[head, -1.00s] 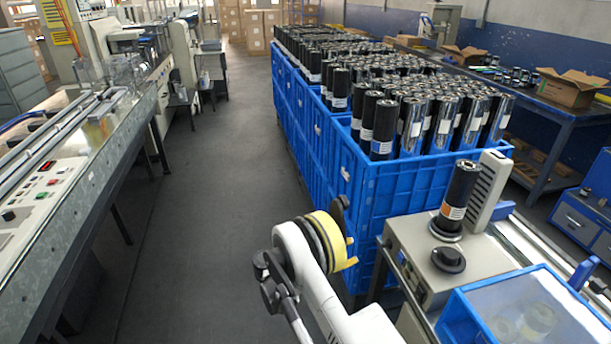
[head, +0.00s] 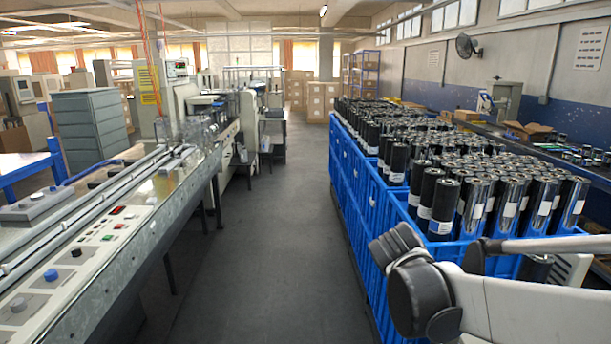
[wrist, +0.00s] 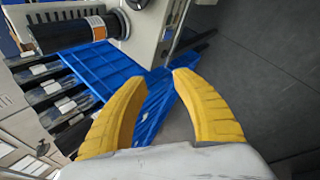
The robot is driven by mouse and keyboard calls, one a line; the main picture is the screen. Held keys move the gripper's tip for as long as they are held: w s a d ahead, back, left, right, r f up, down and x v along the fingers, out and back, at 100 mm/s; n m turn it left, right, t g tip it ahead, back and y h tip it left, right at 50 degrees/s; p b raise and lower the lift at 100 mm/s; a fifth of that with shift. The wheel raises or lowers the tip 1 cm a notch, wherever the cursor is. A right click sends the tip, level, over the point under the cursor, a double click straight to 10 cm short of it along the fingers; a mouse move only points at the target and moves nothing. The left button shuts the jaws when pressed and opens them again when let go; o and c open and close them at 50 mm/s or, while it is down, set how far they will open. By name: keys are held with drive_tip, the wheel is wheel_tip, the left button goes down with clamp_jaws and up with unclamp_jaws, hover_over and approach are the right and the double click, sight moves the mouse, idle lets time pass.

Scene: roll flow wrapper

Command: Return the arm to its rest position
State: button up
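My arm (head: 480,300) reaches in from the right edge of the head view, its pale links bent and a dark round joint in front. My gripper (wrist: 158,78) shows in the wrist view with two yellow fingers spread apart and nothing between them. Its fingers do not show clearly in the head view. Beyond the fingertips are a blue crate wall (wrist: 88,68) and grey floor.
Blue crates (head: 350,180) full of upright black rolls (head: 445,205) stand close behind my arm. A long machine with a control panel (head: 70,270) runs along the left. The grey floor aisle (head: 270,230) between them is clear.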

drive_tip(key=s+a+m+t+y, duration=0.1)
drive_tip(key=s+a+m+y, duration=0.2)
drive_tip(key=s, duration=0.5)
drive_tip(key=s+a+m+t+y, duration=0.2)
drive_tip(key=s+a, duration=0.3)
drive_tip(key=s, duration=0.3)
drive_tip(key=shift+s+r+m+y, duration=0.25)
drive_tip(key=shift+s+m+y, duration=0.1)
drive_tip(key=shift+m+y, duration=0.45)
